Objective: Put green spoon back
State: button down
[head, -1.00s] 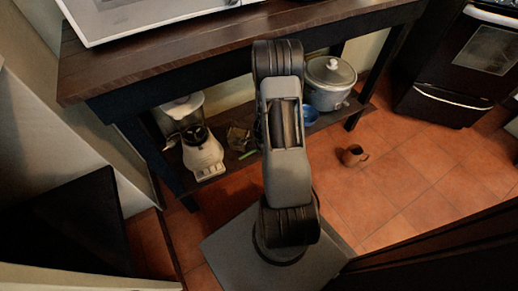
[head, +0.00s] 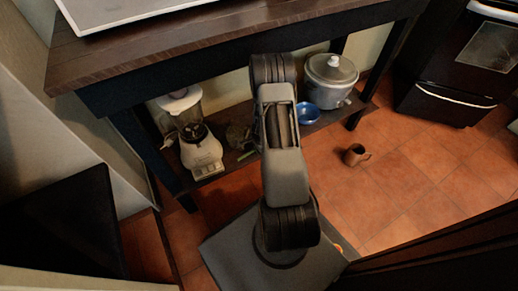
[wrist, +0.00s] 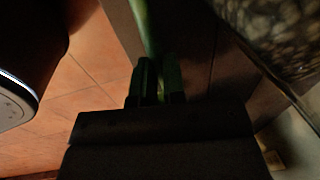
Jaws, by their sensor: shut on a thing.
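The green spoon (wrist: 147,30) shows in the wrist view as a green shaft running up from between the fingers to the top edge; its far end is out of the picture. My gripper (wrist: 157,75) is shut on it. In the head view my own arm hides the gripper, and I cannot make out the spoon there.
A blender (head: 200,150), a blue bowl (head: 308,113) and a lidded silver pot (head: 330,80) stand on the lower shelf (head: 238,157). A brown mug (head: 355,154) is on the tiled floor. The tabletop (head: 200,45) overhangs the shelf. Floor at right is clear.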

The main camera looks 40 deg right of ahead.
jog(key=shift+f, duration=0.2)
jog(key=c, duration=1.2)
grip_release()
jog(key=shift+r, duration=0.15)
notch_tip(320, 180, up, 12)
jog(key=s+p, duration=0.2)
jog(key=p, duration=0.5)
jog(key=shift+a, duration=0.2)
